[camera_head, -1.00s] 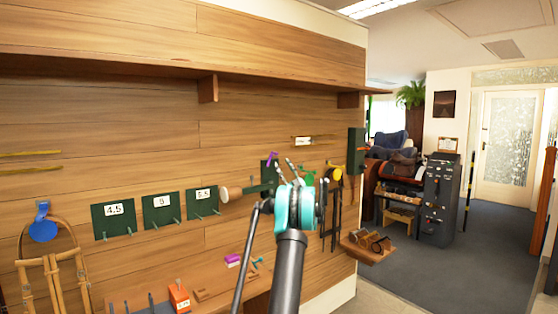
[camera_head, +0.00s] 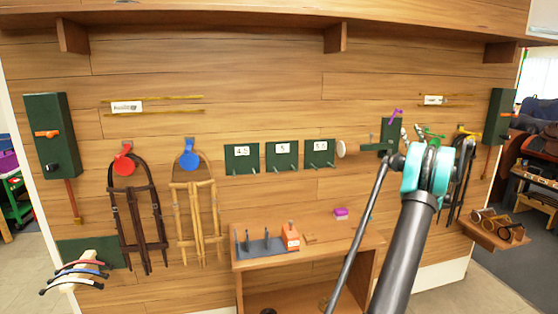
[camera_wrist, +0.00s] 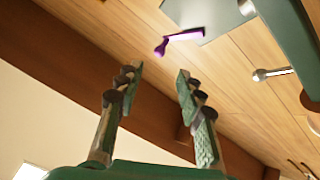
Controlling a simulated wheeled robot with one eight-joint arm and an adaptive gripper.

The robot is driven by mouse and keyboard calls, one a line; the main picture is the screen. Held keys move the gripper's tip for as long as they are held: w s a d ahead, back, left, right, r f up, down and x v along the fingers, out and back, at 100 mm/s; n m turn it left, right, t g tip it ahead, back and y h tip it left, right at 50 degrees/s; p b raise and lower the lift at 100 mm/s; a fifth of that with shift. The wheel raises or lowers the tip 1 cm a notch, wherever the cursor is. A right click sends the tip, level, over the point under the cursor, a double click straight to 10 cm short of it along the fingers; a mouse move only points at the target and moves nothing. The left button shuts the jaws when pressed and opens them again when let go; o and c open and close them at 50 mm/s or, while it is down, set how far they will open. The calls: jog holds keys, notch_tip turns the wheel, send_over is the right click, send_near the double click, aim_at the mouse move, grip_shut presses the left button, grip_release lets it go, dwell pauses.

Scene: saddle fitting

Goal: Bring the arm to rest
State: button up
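My gripper (camera_head: 412,132) is raised in front of the wooden wall, at the right of the head view, with my grey arm below it. In the wrist view my gripper (camera_wrist: 158,85) has its two fingers apart, with nothing between them. A purple hook-like piece (camera_wrist: 180,39) on a green plate lies beyond the fingertips in the wrist view, apart from them. The same purple piece (camera_head: 396,115) shows in the head view just above and left of the gripper.
Green plates marked 4.5, 5 and 5.5 (camera_head: 282,156) hang mid-wall. A red hanger (camera_head: 124,163) and a blue hanger (camera_head: 188,157) carry straps at left. A wooden bench (camera_head: 350,236) stands below with an orange block (camera_head: 291,238). A small shelf (camera_head: 492,229) juts out at right.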

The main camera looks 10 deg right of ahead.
jog(key=w+a+m+g+h, duration=0.3)
jog(key=a+m+g+h, duration=0.2)
jog(key=a+m+h, duration=0.5)
jog(key=s+a+f+g+y, duration=0.1)
jog(key=s+a+f+g, duration=0.2)
jog(key=s+a+f, duration=0.45)
jog(key=s+a+f+g+y, duration=0.15)
jog(key=a+f+g, duration=0.3)
jog(key=a, duration=0.65)
jog(key=s+a+f+n+g+y, duration=0.1)
jog(key=s+a+f+g+y, duration=0.1)
jog(key=s+a+f, duration=0.6)
jog(key=s+a+f+n+g+y, duration=0.1)
jog(key=s+a+f+g, duration=0.3)
jog(key=s+a+f, duration=0.5)
jog(key=s+a+f+n+g+y, duration=0.2)
jog(key=s+a+f, duration=0.6)
jog(key=s, duration=1.2)
jog(key=shift+s+a+f+g+y, duration=0.2)
jog(key=shift+s+a+g+y, duration=0.3)
jog(key=shift+g, duration=0.45)
